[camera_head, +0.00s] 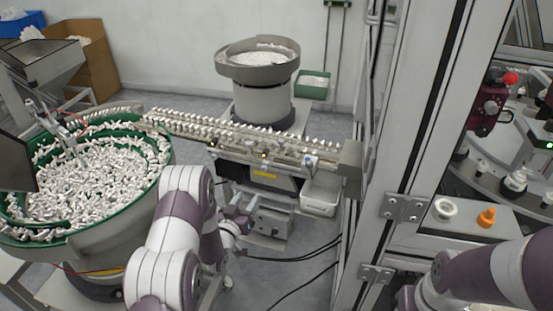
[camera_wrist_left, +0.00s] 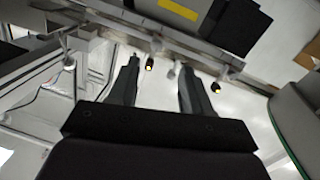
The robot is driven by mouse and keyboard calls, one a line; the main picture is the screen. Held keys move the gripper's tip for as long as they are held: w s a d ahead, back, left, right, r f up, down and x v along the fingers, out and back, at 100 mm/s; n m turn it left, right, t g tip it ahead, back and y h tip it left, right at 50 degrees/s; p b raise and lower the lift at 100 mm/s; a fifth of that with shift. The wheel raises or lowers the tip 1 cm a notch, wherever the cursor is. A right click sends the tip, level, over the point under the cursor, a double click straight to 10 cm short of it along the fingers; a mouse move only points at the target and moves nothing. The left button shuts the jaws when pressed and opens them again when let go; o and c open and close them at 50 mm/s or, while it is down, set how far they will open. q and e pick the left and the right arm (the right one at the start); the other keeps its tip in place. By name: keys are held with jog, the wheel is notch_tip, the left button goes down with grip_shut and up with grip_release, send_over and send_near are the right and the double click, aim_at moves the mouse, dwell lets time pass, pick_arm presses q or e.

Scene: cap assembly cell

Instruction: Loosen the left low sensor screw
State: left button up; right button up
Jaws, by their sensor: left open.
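My left gripper (camera_head: 243,208) is below the linear feeder rail (camera_head: 250,139) in the head view, partly hidden by my own arm. Two small black sensors with yellow lit ends show near the fingers: one (camera_wrist_left: 149,64) between the fingertips, one (camera_wrist_left: 215,87) right of the right finger. A small pale knob (camera_wrist_left: 171,72) sits between them. I cannot tell surely which part is the left low sensor screw. My right gripper is outside the view.
A green-rimmed bowl (camera_head: 168,166) full of white parts stands at left, a grey bowl feeder (camera_head: 262,100) behind the rail. A white bin (camera_head: 320,198) and an upright frame (camera_head: 408,130) stand right of my left gripper. Black cables (camera_head: 300,256) run across the floor.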

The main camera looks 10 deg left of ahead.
aim_at(263, 171)
pick_arm(q)
jog(key=w+p, duration=0.1)
jog(key=w, duration=0.2)
jog(key=w+p, duration=0.1)
jog(key=w, duration=0.2)
jog(key=w+d+r+p, duration=0.1)
jog(key=w, duration=0.2)
jog(key=shift+w+d, duration=0.1)
jog(key=shift+w, duration=0.3)
jog(key=shift+w+d, duration=0.15)
jog(key=shift+w, duration=0.2)
jog(key=shift+w+r, duration=0.15)
jog(key=shift+r, duration=0.1)
jog(key=shift+w+f, duration=0.15)
jog(key=shift+w, duration=0.1)
jog(key=shift+f, duration=0.1)
jog(key=shift+c, duration=0.9)
grip_shut()
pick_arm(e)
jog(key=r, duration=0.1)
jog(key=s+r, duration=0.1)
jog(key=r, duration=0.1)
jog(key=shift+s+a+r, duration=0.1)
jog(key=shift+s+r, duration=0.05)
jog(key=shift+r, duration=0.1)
